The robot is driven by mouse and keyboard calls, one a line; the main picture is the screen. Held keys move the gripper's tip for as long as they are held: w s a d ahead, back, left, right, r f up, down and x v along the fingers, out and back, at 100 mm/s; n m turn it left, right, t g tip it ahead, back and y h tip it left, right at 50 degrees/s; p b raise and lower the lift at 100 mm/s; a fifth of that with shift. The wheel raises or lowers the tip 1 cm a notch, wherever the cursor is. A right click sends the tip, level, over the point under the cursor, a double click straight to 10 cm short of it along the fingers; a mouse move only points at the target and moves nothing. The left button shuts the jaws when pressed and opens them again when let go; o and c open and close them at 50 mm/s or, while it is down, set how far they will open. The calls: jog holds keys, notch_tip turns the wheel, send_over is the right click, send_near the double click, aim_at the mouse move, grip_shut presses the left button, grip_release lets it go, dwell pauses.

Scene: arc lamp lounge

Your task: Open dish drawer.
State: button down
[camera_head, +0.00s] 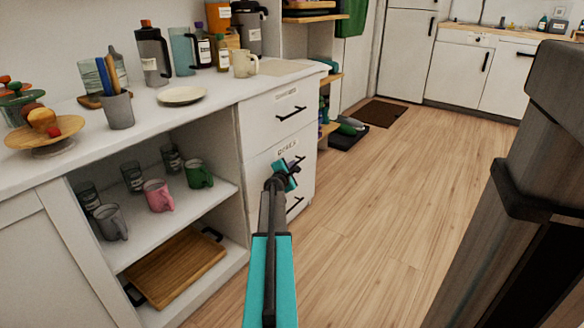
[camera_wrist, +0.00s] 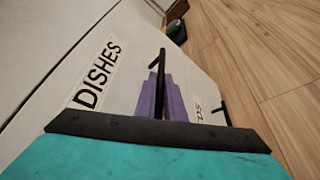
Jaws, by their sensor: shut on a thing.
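The dish drawer (camera_head: 258,166) is the middle white drawer in the stack at the counter's right end, and its front looks flush with the cabinet. Its DISHES label (camera_wrist: 97,75) reads clearly in the wrist view. The drawer's dark bar handle (camera_wrist: 162,58) stands out from the front, right of the label. My gripper (camera_head: 290,174) is at this handle in the head view. In the wrist view the purple fingers of my gripper (camera_wrist: 163,92) are shut on the handle. Part of the handle is hidden by the fingers.
An upper drawer (camera_head: 287,105) sits above, and a lower handle (camera_head: 295,204) shows below. Open shelves to the left hold mugs, glasses and a wooden tray (camera_head: 177,267). The wooden floor (camera_head: 370,220) right of the drawers is clear.

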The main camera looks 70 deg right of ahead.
jog(key=s+a+p, duration=0.1)
jog(key=s+a, duration=0.2)
jog(key=s, duration=0.8)
jog(key=s+a+p, duration=0.1)
jog(key=s+a, duration=0.2)
jog(key=s, duration=0.8)
jog(key=s+a+p, duration=0.1)
jog(key=s+a, duration=0.2)
jog(key=s, duration=0.9)
dwell(0.4)
jog(key=c, duration=2.1)
grip_release()
jog(key=shift+a, duration=0.1)
